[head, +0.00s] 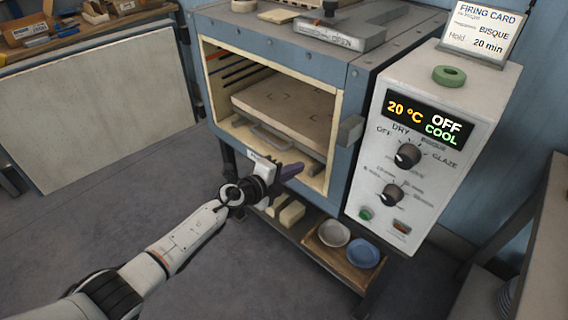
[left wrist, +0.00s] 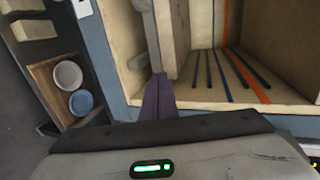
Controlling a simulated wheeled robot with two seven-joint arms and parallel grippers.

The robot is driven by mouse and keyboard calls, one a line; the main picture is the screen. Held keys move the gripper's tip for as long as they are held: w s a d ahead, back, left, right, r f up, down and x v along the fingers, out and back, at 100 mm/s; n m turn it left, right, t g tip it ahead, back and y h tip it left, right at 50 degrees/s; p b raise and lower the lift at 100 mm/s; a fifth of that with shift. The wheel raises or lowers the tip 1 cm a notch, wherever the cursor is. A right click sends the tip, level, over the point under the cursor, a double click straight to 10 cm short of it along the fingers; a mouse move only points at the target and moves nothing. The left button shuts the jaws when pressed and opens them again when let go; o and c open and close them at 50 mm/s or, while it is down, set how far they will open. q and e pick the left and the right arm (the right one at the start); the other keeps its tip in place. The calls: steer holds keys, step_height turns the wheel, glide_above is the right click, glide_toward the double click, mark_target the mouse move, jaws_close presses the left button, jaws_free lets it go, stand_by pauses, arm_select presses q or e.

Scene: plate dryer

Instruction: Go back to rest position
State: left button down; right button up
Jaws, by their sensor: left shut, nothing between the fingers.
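My left gripper (head: 290,171) is at the front opening of the blue kiln (head: 338,150), near its lower front edge. In the left wrist view its purple fingers (left wrist: 158,95) are shut together with nothing between them. They overlap the pale inner edge of the opening in that view; I cannot tell whether they touch it. My right gripper is not in either view.
The control box (head: 432,150) right of the opening reads 20 °C, OFF, COOL. Below the kiln a shelf holds a wooden tray (head: 345,268) with a white bowl (head: 333,234) and a blue bowl (head: 363,254). A workbench (head: 95,105) stands at left. Floor (head: 120,215) between is clear.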

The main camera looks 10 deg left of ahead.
arm_select(q)
steer(key=s+a+f+n+g+y, duration=0.1)
steer(key=s+f+n, duration=0.3)
steer(key=s, duration=0.9)
steer(key=s+a+f+n+g+y, duration=0.1)
steer(key=s+f+n, duration=0.4)
steer(key=s+n, duration=0.5)
steer(key=s+a+f+n+g+y, duration=0.2)
steer(key=s+n, duration=0.6)
steer(key=s, duration=0.8)
step_height(320, 180, down, 3)
steer(key=a, duration=0.2)
steer(key=shift+s+a+r+y, duration=0.2)
steer(key=shift+s+a+y, duration=0.1)
steer(key=shift+a+y, duration=0.1)
